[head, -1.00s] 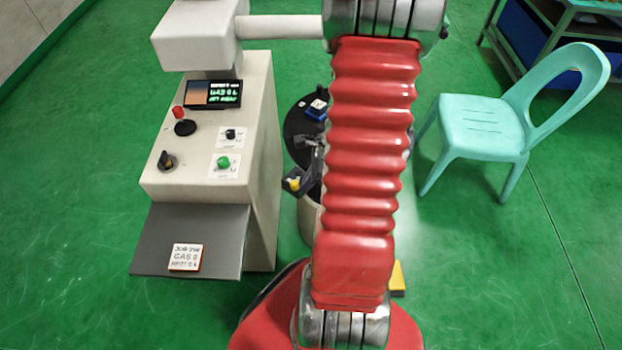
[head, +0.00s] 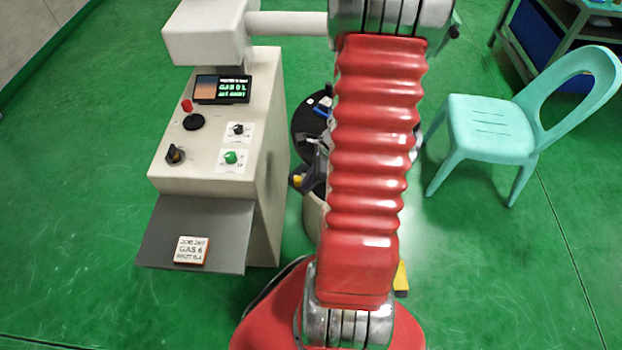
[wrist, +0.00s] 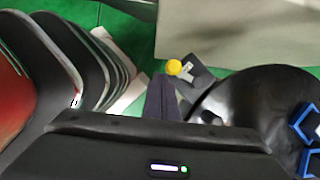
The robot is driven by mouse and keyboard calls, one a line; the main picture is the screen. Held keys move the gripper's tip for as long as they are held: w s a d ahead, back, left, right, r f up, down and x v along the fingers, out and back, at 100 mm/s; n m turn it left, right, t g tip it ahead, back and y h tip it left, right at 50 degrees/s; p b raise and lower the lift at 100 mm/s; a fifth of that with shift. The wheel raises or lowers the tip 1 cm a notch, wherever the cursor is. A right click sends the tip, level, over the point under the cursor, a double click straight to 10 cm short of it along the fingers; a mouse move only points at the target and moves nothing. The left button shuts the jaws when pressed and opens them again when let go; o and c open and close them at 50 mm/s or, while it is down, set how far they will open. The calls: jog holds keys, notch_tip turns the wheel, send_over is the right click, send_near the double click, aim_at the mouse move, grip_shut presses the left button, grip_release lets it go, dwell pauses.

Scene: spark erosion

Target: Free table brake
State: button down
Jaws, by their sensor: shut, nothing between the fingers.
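A round black table (head: 304,112) stands partly hidden behind my red arm in the head view. Below its rim, a dark part with a yellow knob (head: 297,181) sticks out to the left. In the wrist view the yellow knob (wrist: 174,67) sits beside a grey plate with a pale piece, left of the black table rim (wrist: 240,97). I take this as the brake, but cannot tell its setting. My gripper's dark fingers (wrist: 162,98) are shut and empty, just below the knob in that view. I cannot tell whether they touch it.
A beige console (head: 215,140) with a screen, knobs and a grey shelf (head: 200,230) carrying a label card stands close on the left. A turquoise chair (head: 490,130) stands right. Blue-edged items (wrist: 302,125) lie on the table. Green floor is open at the front.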

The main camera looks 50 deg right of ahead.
jog(key=shift+a, duration=0.25)
jog(key=s+d+r, duration=0.2)
jog(key=s+r, duration=0.5)
jog(key=r, duration=0.2)
jog(key=shift+s, duration=0.25)
jog(key=shift+r, duration=0.1)
dwell(0.7)
